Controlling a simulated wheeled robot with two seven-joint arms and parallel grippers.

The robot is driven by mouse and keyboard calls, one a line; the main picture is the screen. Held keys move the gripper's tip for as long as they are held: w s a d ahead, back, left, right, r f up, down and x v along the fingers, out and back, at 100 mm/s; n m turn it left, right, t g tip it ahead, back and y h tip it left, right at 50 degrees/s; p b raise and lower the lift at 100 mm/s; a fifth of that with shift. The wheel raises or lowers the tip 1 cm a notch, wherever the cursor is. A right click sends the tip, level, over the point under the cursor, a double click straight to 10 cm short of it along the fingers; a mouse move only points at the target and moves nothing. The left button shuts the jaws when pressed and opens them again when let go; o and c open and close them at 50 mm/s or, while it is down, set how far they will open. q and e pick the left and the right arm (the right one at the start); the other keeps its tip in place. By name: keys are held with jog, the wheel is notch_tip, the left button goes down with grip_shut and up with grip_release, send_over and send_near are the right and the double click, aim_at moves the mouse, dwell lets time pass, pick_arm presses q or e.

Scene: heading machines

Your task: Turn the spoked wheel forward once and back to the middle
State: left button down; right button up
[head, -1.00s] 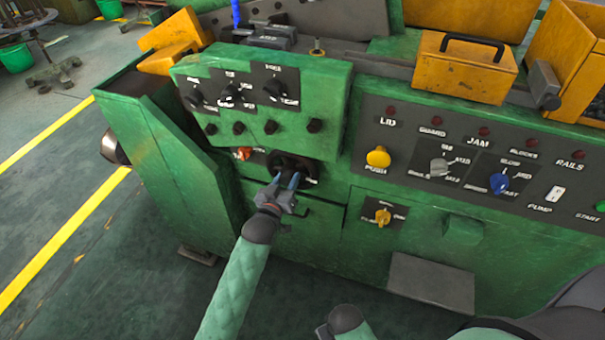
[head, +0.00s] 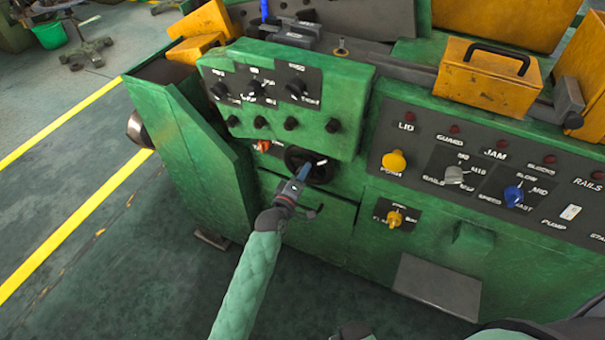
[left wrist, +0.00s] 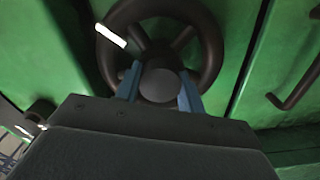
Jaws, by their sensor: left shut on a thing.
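The black spoked wheel (head: 318,167) sits on the green machine's front, below the overhanging knob box. In the left wrist view the spoked wheel (left wrist: 203,45) shows its rim, spokes and round hub, with a white mark at the upper left of the rim. My left gripper (head: 303,172) is at the wheel. Its blue fingers (left wrist: 160,90) stand on either side of the hub and are shut on it. My right gripper is not seen; only a dark piece of my own body shows at the bottom edge.
The knob box (head: 285,95) overhangs just above the wheel. A small red-orange knob (head: 264,145) is left of it. To the right are a yellow knob (head: 394,161), a lower yellow switch (head: 394,218) and a blue knob (head: 513,194). Floor is free at the left.

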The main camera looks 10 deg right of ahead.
pick_arm(q)
jog(key=n, duration=0.3)
jog(key=shift+r+p, duration=0.1)
jog(key=shift+p, duration=0.2)
jog(key=n, duration=0.2)
jog(key=shift+n, duration=0.3)
jog(key=shift+n+p, duration=0.55)
jog(key=shift+n, duration=1.05)
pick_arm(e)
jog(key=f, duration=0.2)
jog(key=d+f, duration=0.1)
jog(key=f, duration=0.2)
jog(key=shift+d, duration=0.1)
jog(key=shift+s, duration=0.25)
pick_arm(q)
jog(key=c, duration=0.9)
grip_release()
jog(key=shift+o, duration=0.2)
